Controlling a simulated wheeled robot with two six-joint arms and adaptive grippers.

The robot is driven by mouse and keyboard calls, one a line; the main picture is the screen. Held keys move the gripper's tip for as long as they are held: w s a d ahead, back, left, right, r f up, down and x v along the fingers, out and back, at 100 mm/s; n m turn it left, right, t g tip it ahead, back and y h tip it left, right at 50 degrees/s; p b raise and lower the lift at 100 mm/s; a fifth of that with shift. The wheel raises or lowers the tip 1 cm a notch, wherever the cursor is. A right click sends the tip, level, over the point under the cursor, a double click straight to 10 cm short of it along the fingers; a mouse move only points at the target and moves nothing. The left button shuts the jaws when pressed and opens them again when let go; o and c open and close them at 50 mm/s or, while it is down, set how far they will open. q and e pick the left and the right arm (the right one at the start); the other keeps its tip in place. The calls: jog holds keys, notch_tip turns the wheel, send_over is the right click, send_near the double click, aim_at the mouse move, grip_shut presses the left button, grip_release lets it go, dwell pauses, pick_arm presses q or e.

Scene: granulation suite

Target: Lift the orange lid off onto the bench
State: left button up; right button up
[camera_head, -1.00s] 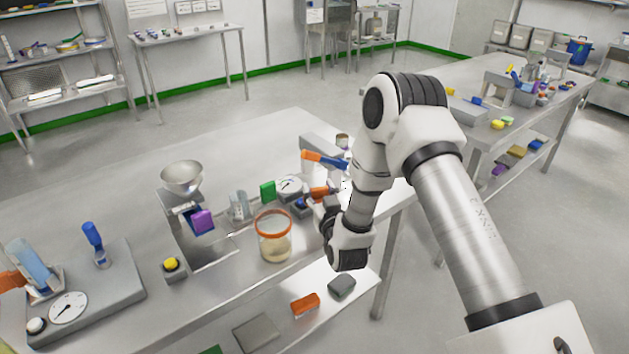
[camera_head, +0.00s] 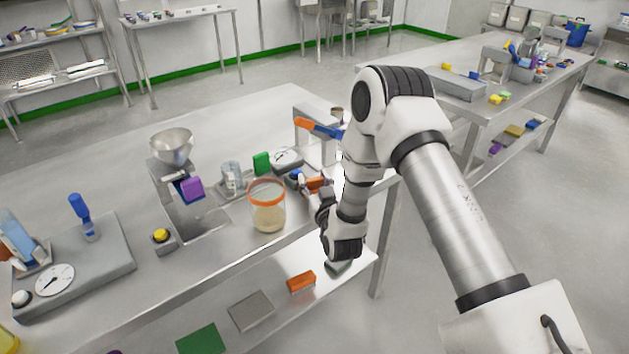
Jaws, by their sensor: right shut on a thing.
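A clear jar (camera_head: 268,213) with pale contents and an orange band around its top stands upright near the front edge of the steel bench (camera_head: 235,250). My right gripper (camera_head: 308,184) is to the right of the jar and apart from it. It is shut on an orange piece (camera_head: 317,184), which looks like the orange lid; my wrist and fingers hide much of it, so its full shape cannot be told. My left gripper is not in view.
Left of the jar are a yellow button box (camera_head: 162,238), a funnel stand (camera_head: 172,147) and a dial scale (camera_head: 53,280). Behind the jar are a glass beaker (camera_head: 231,176), a green block (camera_head: 261,163) and a blue-orange tool (camera_head: 318,128).

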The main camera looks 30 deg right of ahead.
jog(key=shift+f+b, duration=0.5)
jog(key=shift+f, duration=0.1)
jog(key=o, duration=1.2)
jog(key=shift+c, duration=0.2)
jog(key=v, duration=1.2)
